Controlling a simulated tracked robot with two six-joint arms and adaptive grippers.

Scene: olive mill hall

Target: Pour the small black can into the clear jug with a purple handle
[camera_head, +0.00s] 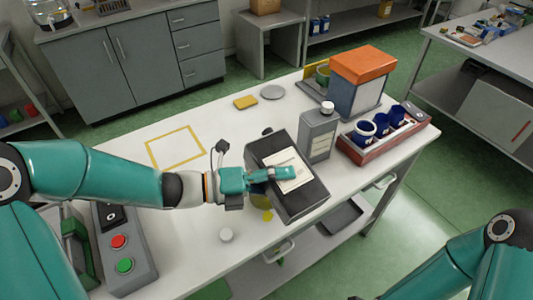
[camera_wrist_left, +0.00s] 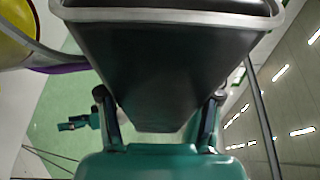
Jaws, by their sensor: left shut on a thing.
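My left gripper (camera_head: 285,174) is shut on the black can (camera_head: 305,202), a dark boxy can with a white label. A finger lies across the label in the head view. The can is tilted over the worktable. In the wrist view the can (camera_wrist_left: 165,70) fills the middle between the fingers (camera_wrist_left: 160,115), its grey rim at the top. The clear jug with yellow contents (camera_wrist_left: 12,38) is beside it at the left, with part of its purple handle (camera_wrist_left: 65,69). In the head view the jug is mostly hidden; a yellowish part (camera_head: 261,200) shows below the can. I cannot see liquid flowing.
A grey tin (camera_head: 319,137) with a white cap stands close right of the can. Beyond are a red tray (camera_head: 402,136) with blue cups and an orange-topped box (camera_head: 362,70). A yellow outlined square (camera_head: 175,148) is empty. A button panel (camera_head: 122,250) is front left.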

